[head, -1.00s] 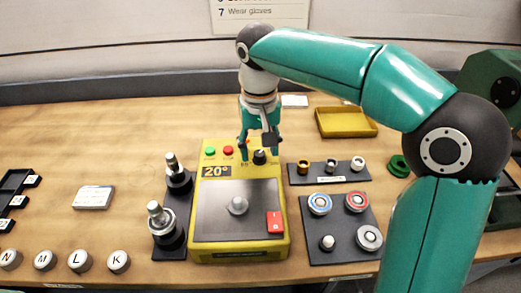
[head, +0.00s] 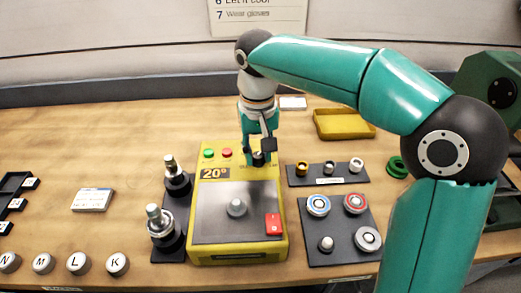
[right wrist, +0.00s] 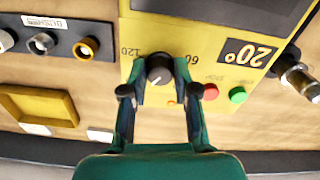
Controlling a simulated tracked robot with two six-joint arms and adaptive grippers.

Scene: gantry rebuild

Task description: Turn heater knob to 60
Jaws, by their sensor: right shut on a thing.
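The yellow heater (head: 277,247) stands on the bench with a dark plate on top, and its display (head: 214,174) reads 20°. Its black knob (right wrist: 159,69) shows in the right wrist view between the printed marks 60 and 120. The knob's pointer direction is hard to read. My right gripper (head: 258,157) reaches down from above at the heater's back right, its fingers (right wrist: 160,90) either side of the knob and shut on it. My left gripper is not in view.
Green and red buttons (head: 227,152) sit left of the knob. A red switch (head: 273,224) is at the heater's front right. Black stands with metal parts (head: 163,232) are on its left. Dark trays (head: 345,250) with rings lie right. A yellow tray (head: 343,134) is behind.

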